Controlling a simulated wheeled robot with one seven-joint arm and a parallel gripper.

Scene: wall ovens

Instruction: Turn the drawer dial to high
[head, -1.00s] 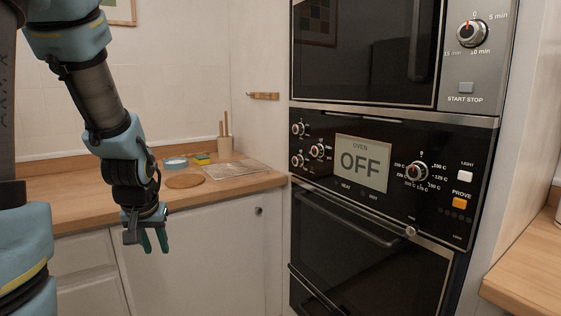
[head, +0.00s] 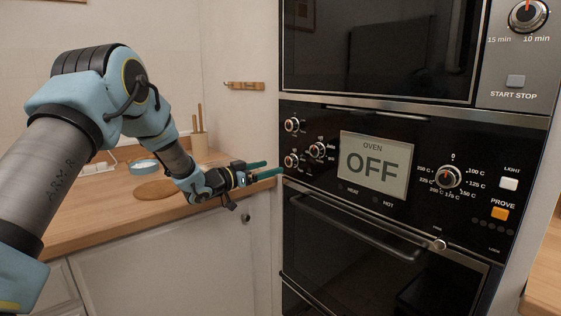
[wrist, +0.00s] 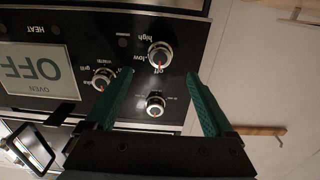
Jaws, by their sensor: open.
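The drawer dial (head: 291,161) is the lower-left knob on the black oven panel. It also shows in the wrist view (wrist: 160,55), upside down, marked high, low and off. Its red mark points toward off. My gripper (head: 272,169) is open and empty, with its green fingers just left of the panel in the head view. In the wrist view the fingertips of my gripper (wrist: 160,76) point toward the dial, one on either side of it. I see no contact with the dial.
Two more knobs, the upper-left one (head: 292,125) and a middle one (head: 317,150), sit close to the dial. The oven display (head: 375,165) reads OFF. An oven door handle (head: 365,232) juts out below. A wooden counter (head: 95,215) lies to the left.

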